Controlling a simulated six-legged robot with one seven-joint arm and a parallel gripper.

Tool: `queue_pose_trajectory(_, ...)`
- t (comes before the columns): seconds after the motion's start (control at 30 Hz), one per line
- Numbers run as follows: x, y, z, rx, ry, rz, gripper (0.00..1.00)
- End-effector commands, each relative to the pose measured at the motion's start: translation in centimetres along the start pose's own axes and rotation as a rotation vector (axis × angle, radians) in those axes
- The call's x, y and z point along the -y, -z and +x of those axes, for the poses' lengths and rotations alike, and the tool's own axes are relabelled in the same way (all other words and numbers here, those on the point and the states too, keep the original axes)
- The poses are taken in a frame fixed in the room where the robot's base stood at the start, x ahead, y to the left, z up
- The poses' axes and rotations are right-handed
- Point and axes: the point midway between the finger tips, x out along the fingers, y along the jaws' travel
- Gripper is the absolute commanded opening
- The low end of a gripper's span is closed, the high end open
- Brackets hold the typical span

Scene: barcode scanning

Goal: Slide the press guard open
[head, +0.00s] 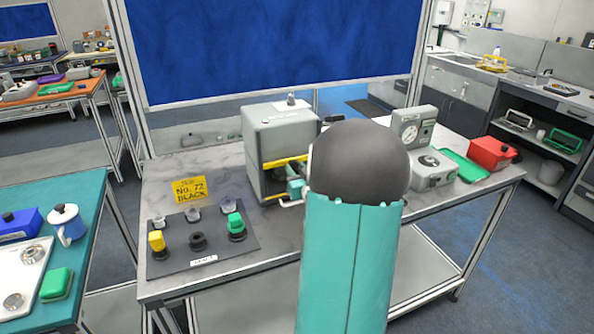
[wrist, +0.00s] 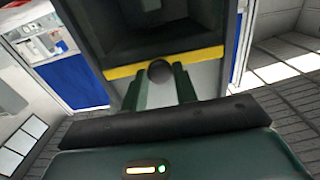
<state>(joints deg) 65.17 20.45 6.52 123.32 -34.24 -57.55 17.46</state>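The press (head: 283,135) is a grey box-shaped machine on the bench, with yellow edging at its front opening. In the wrist view, a yellow bar (wrist: 207,56) crosses the press front under a dark opening, and a round dark knob (wrist: 160,70) sits at its middle. My gripper (wrist: 161,82) has its two dark green fingers apart, one on each side of the knob. Whether they touch it is not clear. In the head view my gripper (head: 296,187) is at the press front, partly hidden by my arm.
A gauge instrument (head: 411,135), a green tray (head: 463,166) and a red box (head: 492,153) stand to the right. A dark mat (head: 215,248) with several small pieces and a yellow sign (head: 189,189) lie to the left. A blue panel rises behind the bench.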

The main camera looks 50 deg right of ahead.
Motion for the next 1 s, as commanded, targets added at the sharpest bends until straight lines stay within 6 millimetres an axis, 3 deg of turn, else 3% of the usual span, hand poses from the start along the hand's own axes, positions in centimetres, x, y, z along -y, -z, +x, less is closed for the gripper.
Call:
queue_pose_trajectory(0.23,0.0,1.0,0.0,-0.002,0.0,-0.001,0.0)
queue_pose_trajectory(0.6,0.0,8.6,0.0,-0.007,0.001,-0.003,0.0)
queue_pose_trajectory(0.97,0.0,9.1,0.0,0.0,-0.001,0.0,0.0)
queue_pose_trajectory(1.0,0.0,9.1,0.0,0.0,-0.001,0.0,0.34)
